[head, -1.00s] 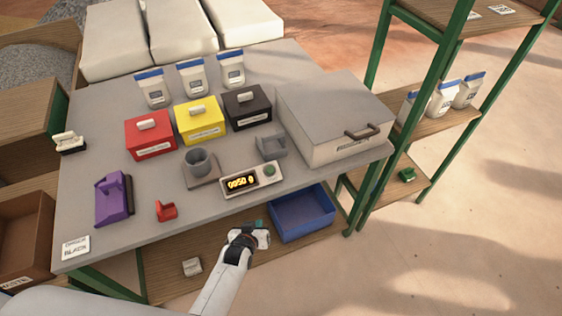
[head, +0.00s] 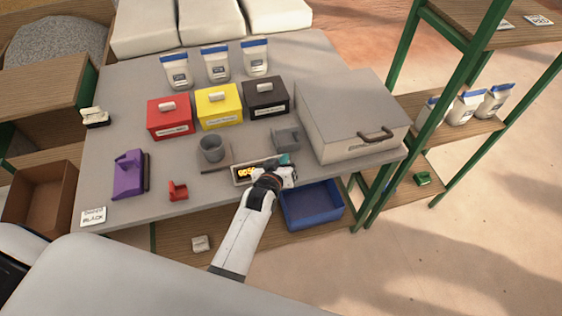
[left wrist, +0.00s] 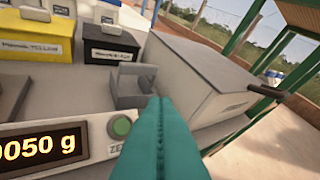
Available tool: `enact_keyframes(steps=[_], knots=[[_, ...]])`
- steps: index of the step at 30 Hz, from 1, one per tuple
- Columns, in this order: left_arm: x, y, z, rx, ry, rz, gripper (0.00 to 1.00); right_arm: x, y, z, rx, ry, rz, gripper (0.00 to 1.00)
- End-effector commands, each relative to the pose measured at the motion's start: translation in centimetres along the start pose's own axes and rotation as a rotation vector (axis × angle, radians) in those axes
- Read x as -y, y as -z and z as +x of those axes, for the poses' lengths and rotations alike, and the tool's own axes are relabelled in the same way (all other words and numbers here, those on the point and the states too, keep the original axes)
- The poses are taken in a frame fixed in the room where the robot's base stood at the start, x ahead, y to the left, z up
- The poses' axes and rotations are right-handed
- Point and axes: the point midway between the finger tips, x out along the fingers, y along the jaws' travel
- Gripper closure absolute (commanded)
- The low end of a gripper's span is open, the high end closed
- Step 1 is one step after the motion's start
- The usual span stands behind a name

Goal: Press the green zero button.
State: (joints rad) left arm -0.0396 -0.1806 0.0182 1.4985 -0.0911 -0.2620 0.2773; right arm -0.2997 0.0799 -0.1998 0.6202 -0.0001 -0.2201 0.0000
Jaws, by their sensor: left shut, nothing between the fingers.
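The scale (head: 240,176) sits near the front edge of the grey table, with a grey cup (head: 212,148) on its plate behind it. Its lit display reads 0050 g (left wrist: 38,147) in the left wrist view. In the head view my left gripper hides the button. My left gripper (head: 284,160) is shut and empty, its teal fingers (left wrist: 160,125) just right of the button and apart from it in the picture. My right gripper is not in view.
A grey scoop-like holder (head: 286,138) stands just behind the gripper, and a large grey lidded box (head: 345,115) is to the right. Red (head: 168,122), yellow (head: 217,110) and black (head: 266,100) boxes stand behind. A blue bin (head: 311,205) is below the table edge.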

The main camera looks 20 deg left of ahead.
Motion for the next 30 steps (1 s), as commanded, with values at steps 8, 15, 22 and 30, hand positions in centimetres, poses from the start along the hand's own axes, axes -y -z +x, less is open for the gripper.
enact_keyframes(steps=[8,15,22,30], knots=[[-1.4,1.8,1.9,0.0,0.001,0.001,1.0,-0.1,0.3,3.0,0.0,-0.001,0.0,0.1],[-3.1,3.5,4.2,0.001,0.001,0.002,1.0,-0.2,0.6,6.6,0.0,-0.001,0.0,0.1],[-4.2,4.3,5.7,0.0,0.001,0.0,1.0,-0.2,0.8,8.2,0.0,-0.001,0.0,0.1],[-4.5,4.5,6.2,-0.001,0.0,0.0,1.0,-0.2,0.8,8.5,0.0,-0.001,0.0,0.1]])
